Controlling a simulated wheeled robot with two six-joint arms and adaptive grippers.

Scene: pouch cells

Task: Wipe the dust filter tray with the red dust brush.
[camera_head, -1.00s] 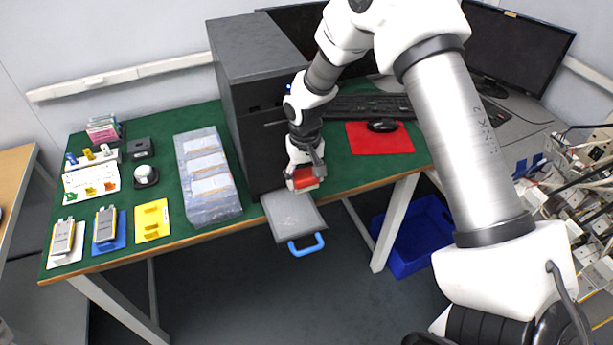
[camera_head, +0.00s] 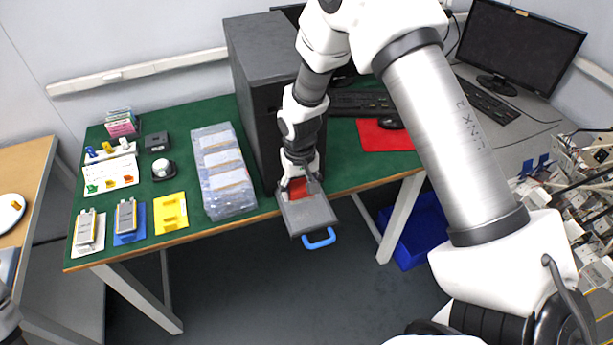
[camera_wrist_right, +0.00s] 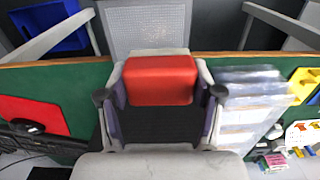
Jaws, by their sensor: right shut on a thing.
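The dust filter tray (camera_head: 312,217) is a grey, flat tray with a blue handle (camera_head: 319,239), sticking out from the front of the black computer case past the table's edge. Its mesh surface (camera_wrist_right: 147,28) shows in the right wrist view. My right gripper (camera_head: 300,187) is shut on the red dust brush (camera_wrist_right: 160,80), a red block between its fingers. The brush is over the back part of the tray, near the case. Whether it touches the tray is hidden. My left gripper is not clearly in view.
The black computer case (camera_head: 262,75) stands right behind the tray. A red mouse mat (camera_head: 385,138) lies to the right. A blue bin (camera_head: 415,235) is on the floor. The space before the tray is free.

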